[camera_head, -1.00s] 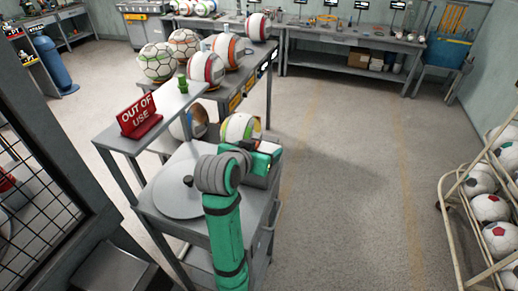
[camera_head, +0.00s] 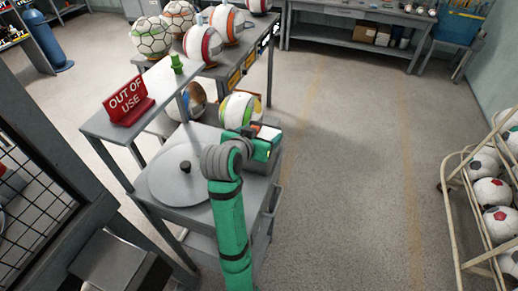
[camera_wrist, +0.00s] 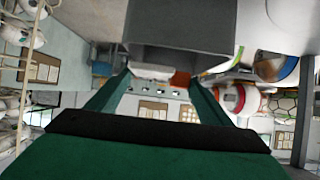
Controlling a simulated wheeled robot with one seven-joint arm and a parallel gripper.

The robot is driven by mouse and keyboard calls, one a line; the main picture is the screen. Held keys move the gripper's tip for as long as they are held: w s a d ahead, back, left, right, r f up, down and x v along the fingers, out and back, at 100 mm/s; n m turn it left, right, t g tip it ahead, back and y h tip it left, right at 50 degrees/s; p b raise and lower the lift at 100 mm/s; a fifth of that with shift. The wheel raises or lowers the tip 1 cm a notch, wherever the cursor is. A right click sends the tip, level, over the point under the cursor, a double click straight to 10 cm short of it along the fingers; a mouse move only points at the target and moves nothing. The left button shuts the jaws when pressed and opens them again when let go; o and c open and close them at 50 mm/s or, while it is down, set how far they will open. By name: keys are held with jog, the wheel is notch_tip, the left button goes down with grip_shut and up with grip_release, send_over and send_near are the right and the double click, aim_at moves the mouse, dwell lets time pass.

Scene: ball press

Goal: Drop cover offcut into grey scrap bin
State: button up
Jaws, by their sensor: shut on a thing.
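My gripper (camera_head: 264,147) is over the back right part of the grey cart, beside the round grey disc. In the wrist view, its green fingers (camera_wrist: 158,82) reach up to a small white and orange piece, which seems to be the cover offcut (camera_wrist: 180,78); most of it is hidden. A grey box-like shape (camera_wrist: 180,36) stands close in front of the fingertips. I cannot tell whether it is the grey scrap bin.
The cart's round disc (camera_head: 184,176) has a black knob. A red OUT OF USE sign (camera_head: 127,102) stands on a raised shelf (camera_head: 110,133). A striped ball (camera_head: 237,112) is just behind my gripper. A ball rack (camera_head: 462,200) is at the right; the floor (camera_head: 350,180) between is clear.

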jog(key=shift+f, duration=0.25)
jog(key=o, duration=1.1)
jog(key=shift+d, duration=0.1)
jog(key=shift+w, duration=0.1)
jog(key=shift+s+a+r, duration=0.25)
jog(key=shift+s+a, duration=0.15)
jog(key=shift+s, duration=0.1)
jog(key=v, duration=0.9)
jog(key=shift+s+d+r, duration=0.15)
jog(key=shift+s+r, duration=0.05)
jog(key=shift+s, duration=0.1)
